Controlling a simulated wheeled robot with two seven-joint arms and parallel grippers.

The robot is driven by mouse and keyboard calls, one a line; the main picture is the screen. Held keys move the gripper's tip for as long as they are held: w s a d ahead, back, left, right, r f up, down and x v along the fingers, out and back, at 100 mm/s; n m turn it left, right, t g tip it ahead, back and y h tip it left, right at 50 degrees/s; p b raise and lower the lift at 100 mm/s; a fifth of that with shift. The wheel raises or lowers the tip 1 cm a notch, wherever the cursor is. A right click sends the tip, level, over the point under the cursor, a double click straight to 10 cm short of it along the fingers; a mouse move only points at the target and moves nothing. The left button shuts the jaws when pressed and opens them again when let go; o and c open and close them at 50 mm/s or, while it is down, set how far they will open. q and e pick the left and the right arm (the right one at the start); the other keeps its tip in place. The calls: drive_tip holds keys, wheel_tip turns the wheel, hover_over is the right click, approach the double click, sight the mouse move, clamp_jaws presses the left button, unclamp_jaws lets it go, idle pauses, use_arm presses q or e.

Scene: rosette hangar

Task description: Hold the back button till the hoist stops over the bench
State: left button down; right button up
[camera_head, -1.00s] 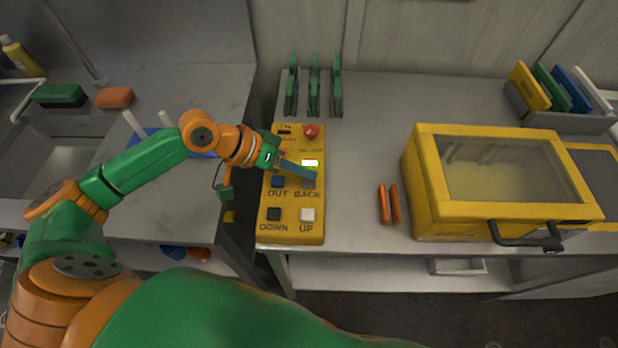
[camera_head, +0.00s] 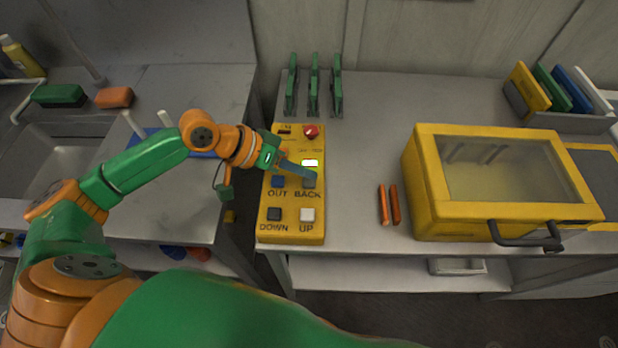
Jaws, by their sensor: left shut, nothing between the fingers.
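The yellow control box (camera_head: 292,235) lies on the bench (camera_head: 355,150). Its labelled buttons are OUT (camera_head: 278,182), BACK (camera_head: 309,184), DOWN (camera_head: 274,214) and UP (camera_head: 307,214). A red knob (camera_head: 311,131) sits near its top, and a small lamp (camera_head: 310,162) below that looks white. My left gripper (camera_head: 312,175) is shut and empty, its tips over the upper edge of the BACK button. Part of that button shows below the tips; I cannot tell whether they touch it. The hoist and my right gripper are not in view.
A yellow case with a window (camera_head: 425,187) stands right of the box, with two orange sticks (camera_head: 389,205) between. Green upright racks (camera_head: 314,88) stand behind the box. A bin of coloured panels (camera_head: 560,118) is at the back right. A sink counter (camera_head: 215,95) is at left.

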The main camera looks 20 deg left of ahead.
use_arm(q)
drive_tip(key=shift+f, duration=0.15)
drive_tip(key=shift+f, duration=0.25)
